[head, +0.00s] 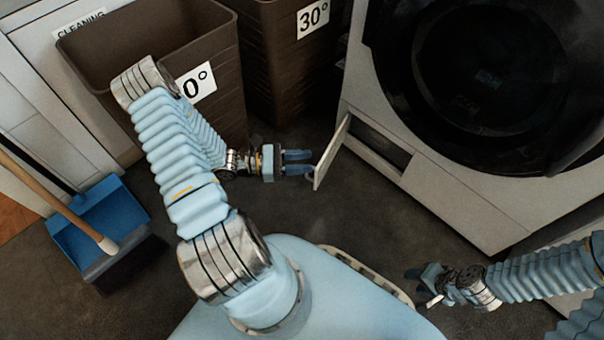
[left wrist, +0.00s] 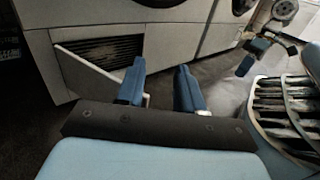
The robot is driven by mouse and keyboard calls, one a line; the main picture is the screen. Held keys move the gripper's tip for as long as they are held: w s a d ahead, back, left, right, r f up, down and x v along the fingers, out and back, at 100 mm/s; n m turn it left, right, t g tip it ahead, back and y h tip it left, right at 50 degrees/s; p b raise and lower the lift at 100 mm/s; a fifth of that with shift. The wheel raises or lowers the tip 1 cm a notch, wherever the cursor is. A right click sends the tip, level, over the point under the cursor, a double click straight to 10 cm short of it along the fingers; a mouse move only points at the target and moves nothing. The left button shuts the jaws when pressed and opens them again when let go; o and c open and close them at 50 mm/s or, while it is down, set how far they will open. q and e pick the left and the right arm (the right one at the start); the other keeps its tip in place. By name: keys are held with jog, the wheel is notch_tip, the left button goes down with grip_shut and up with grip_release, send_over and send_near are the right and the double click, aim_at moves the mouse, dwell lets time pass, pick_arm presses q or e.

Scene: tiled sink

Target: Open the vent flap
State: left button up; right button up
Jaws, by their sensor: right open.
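The vent flap (head: 331,152) is a pale panel at the lower left of the white washing machine's front. It stands swung out from the machine, and the dark recess (head: 378,145) behind it shows. In the left wrist view the flap (left wrist: 88,72) stands out beside the slatted vent opening (left wrist: 100,50). My left gripper (head: 312,163) is open, its blue fingers pointing at the flap's outer part; the left wrist view shows them (left wrist: 160,85) apart with nothing between. I cannot tell whether a finger touches the flap. My right gripper (head: 417,285) is open and empty, low at the right.
The washing machine (head: 440,200) with its dark round door (head: 490,75) fills the upper right. Brown laundry bins (head: 215,60) stand at the upper left. A blue dustpan (head: 100,215) and a broom lie at the left. Dark floor is free before the machine.

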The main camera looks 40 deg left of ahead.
pick_arm(q)
jog(key=s+d+r+p, duration=0.1)
jog(key=s+d+r, duration=0.2)
jog(key=s, duration=0.3)
jog(key=shift+d, duration=0.85)
jog(key=shift+s, duration=0.15)
